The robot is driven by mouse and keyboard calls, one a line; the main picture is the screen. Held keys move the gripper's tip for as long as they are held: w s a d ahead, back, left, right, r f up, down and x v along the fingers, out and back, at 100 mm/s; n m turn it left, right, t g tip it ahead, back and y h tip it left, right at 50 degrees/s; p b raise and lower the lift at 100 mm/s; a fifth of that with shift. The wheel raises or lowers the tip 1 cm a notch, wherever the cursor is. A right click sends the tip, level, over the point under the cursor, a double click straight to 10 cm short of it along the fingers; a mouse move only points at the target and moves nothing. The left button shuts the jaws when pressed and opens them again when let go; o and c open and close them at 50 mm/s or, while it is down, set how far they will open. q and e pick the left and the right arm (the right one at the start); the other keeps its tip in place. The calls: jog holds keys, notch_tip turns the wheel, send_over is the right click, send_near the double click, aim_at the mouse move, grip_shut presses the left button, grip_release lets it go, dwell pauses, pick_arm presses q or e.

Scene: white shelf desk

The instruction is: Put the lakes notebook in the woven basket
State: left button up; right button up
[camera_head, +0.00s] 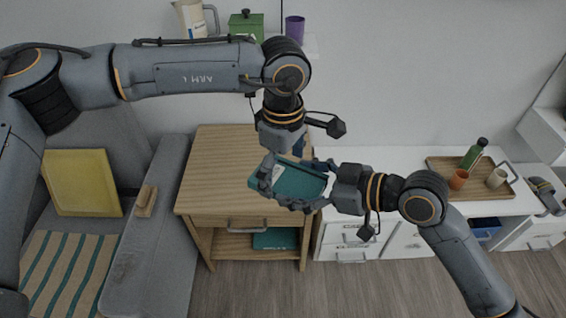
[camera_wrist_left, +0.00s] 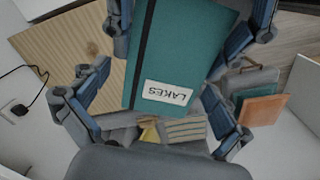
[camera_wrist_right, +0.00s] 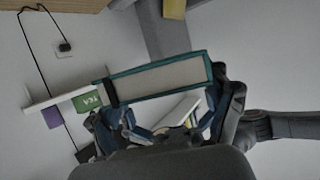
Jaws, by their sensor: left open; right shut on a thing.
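The lakes notebook (camera_head: 301,182) is teal with a dark elastic band and is held in the air in front of the wooden side table. Its white LAKES label shows in the left wrist view (camera_wrist_left: 167,94), and its page edge faces the right wrist view (camera_wrist_right: 160,78). My right gripper (camera_head: 318,186) is shut on the notebook from the right. My left gripper (camera_head: 276,174) is open, with its fingers around the notebook's left part; I cannot tell if they touch it. I cannot make out a woven basket in any view.
The wooden side table (camera_head: 225,160) has a clear top and a teal item (camera_head: 275,238) on its lower shelf. A tray (camera_head: 440,165) with a bottle and cups stands on the white cabinet at right. A grey sofa (camera_head: 160,225) is at left.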

pick_arm(q)
jog(key=c, duration=1.2)
pick_arm(e)
jog(key=o, duration=1.2)
